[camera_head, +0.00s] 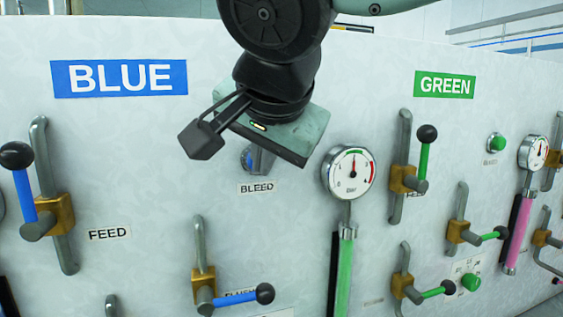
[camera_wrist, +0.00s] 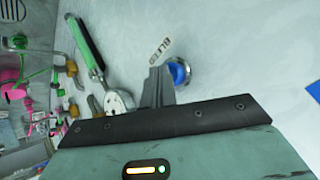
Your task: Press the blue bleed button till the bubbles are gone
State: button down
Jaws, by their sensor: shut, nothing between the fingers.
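The blue bleed button (camera_head: 246,159) sits on the white panel above the BLEED label (camera_head: 257,188), mostly hidden behind my gripper in the head view. In the wrist view the button (camera_wrist: 181,72) shows as a blue cap in a metal ring, just right of my fingertips. My gripper (camera_head: 262,165) is shut and empty, its fingers (camera_wrist: 158,73) pointing at the panel beside the button. I cannot tell whether they touch it. A sight tube (camera_head: 344,275) with green liquid hangs below a round gauge (camera_head: 349,173); bubbles are too small to make out.
A feed valve with a blue lever (camera_head: 25,194) is at left, and another blue lever (camera_head: 236,299) is below the button. Green-handled valves (camera_head: 424,160) and a green button (camera_head: 496,143) are at right. The panel around the BLEED label is clear.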

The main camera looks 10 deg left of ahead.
jog(key=shift+w+a, duration=0.1)
jog(key=shift+w, duration=0.05)
dwell(0.6)
jog(key=shift+s+d+b, duration=0.5)
jog(key=shift+s+b, duration=0.25)
jog(key=shift+b, duration=0.1)
jog(key=shift+f+b, duration=0.15)
jog(key=shift+b, duration=0.3)
jog(key=shift+w+a, duration=0.1)
jog(key=shift+w+a, duration=0.15)
jog(key=shift+w, duration=0.1)
